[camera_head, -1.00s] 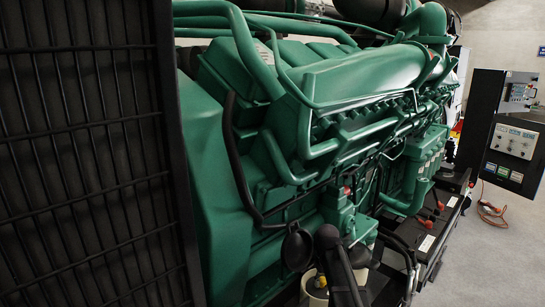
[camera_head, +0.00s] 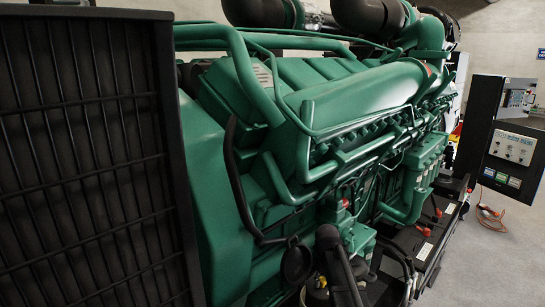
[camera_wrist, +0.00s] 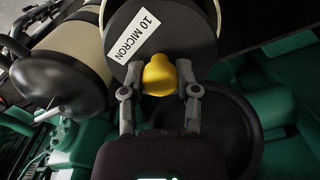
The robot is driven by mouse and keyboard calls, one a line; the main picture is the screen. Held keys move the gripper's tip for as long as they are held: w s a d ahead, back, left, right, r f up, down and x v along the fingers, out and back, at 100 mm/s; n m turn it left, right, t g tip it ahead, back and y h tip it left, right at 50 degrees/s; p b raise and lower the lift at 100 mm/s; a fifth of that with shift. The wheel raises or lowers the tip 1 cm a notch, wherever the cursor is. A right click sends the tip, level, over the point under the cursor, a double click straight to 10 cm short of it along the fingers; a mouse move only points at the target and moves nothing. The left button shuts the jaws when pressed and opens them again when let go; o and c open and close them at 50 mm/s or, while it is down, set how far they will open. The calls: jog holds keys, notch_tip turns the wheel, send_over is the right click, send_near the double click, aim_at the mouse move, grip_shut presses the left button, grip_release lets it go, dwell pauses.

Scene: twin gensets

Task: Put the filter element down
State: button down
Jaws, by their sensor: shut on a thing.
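The filter element (camera_wrist: 184,22) shows in the wrist view as a dark round end cap with a white "10 MICRON" label and a yellow knob. My gripper (camera_wrist: 159,82) is shut on the yellow knob, one finger on each side. The element's far side and whatever is beneath it are hidden. In the head view my dark arm covers the bottom middle, and the held element cannot be made out clearly there.
A second beige canister with a black end (camera_wrist: 55,82) is close at the left in the wrist view. A black round disc (camera_wrist: 232,125) lies behind my gripper.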

jog(key=shift+r+p, duration=3.25)
jog(key=shift+r, duration=0.3)
jog(key=shift+s+f, duration=0.15)
